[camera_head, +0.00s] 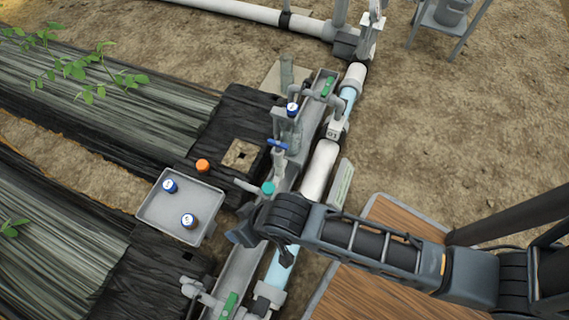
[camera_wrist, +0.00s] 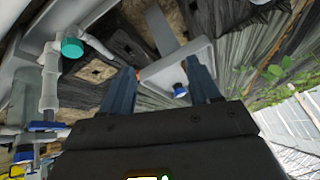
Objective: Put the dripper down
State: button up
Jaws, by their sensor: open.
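An orange-topped dripper (camera_head: 202,165) rests on the black sheet behind the tray. In the wrist view, a blue-topped dripper (camera_wrist: 180,90) shows on the tray (camera_wrist: 182,64), near the right finger. My gripper (camera_wrist: 160,72) is open, with nothing between its fingers. In the head view, my gripper (camera_head: 263,246) hangs over the channel, to the right of the tray.
Upright pipe fittings with a teal cap (camera_head: 268,187) and a blue valve handle (camera_head: 278,144) stand close behind my gripper. Another blue-topped piece (camera_head: 293,107) sits farther back along the grey channel (camera_head: 238,270). A wooden-topped table (camera_head: 350,296) lies at right.

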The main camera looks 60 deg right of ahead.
jog(key=s+d+r+t, duration=0.3)
jog(key=s+r, duration=0.3)
jog(key=r, duration=0.3)
jog(key=s+d+r+n+t+h, duration=0.1)
jog(key=s+d+r+t, duration=0.2)
jog(key=s+r, duration=0.4)
jog(key=s+d+r+t+h, duration=0.1)
jog(key=s+d+r+t, duration=0.2)
jog(key=s+r, duration=0.3)
notch_tip(320, 180, up, 6)
jog(key=shift+s+d+f+n, duration=0.15)
jog(key=shift+d+n, duration=0.15)
jog(key=shift+d, duration=0.1)
